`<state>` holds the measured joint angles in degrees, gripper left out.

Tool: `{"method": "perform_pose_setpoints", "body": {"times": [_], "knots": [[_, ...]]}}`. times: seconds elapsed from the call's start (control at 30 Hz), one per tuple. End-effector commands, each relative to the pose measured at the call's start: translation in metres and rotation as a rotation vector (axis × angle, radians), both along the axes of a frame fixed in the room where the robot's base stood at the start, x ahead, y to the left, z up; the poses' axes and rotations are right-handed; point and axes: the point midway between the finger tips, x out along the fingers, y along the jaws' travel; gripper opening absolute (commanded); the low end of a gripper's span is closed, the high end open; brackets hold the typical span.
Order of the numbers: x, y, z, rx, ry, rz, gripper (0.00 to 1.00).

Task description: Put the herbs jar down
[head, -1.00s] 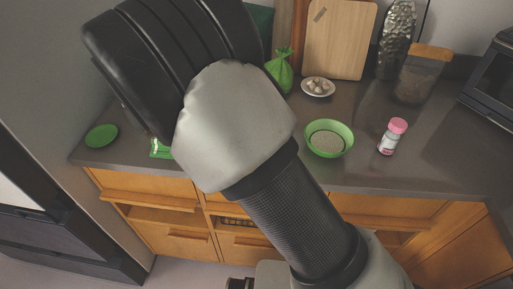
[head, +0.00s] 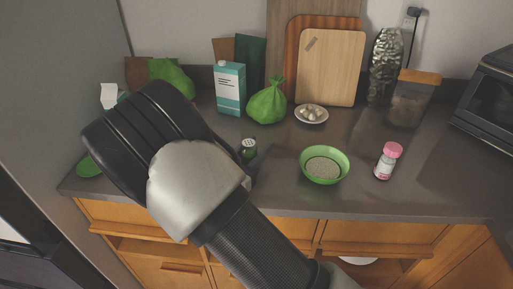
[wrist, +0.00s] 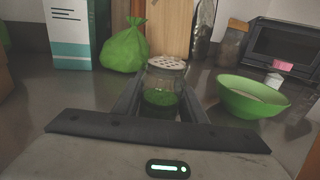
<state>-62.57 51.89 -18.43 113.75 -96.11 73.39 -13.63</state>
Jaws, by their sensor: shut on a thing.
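The herbs jar is a small clear jar with green contents and a perforated light lid. In the wrist view the herbs jar (wrist: 163,88) stands upright between the two dark fingers of my gripper (wrist: 160,105), which is shut on it. In the head view the jar (head: 248,148) shows just beyond my arm, over the grey counter (head: 270,198). I cannot tell whether its base touches the counter. My gripper (head: 250,160) is mostly hidden behind my own arm there.
A green bowl (head: 325,165) of grainy contents is right of the jar, then a pink-capped bottle (head: 387,161). Behind are a green bag (head: 267,102), a teal-white carton (head: 230,88), a garlic plate (head: 311,114) and cutting boards (head: 332,68). Counter between jar and bowl is clear.

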Motion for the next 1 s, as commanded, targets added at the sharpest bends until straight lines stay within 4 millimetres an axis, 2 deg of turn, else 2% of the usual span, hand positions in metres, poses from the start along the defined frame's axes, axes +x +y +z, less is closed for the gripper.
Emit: {"method": "perform_pose_setpoints", "body": {"times": [0.07,0.1,0.2,0.57,0.67,1.0], "knots": [[0.0,0.0,-0.003,0.0,-0.001,0.0,0.1],[0.0,0.0,-0.003,-0.001,0.0,0.0,0.41],[0.0,0.0,-0.003,-0.001,0.0,0.0,0.56],[-0.001,0.0,0.002,0.0,0.0,0.0,0.56],[-0.012,0.008,0.001,0.0,0.0,0.004,0.56],[-0.074,0.042,0.001,-0.001,0.0,0.004,0.56]]}}
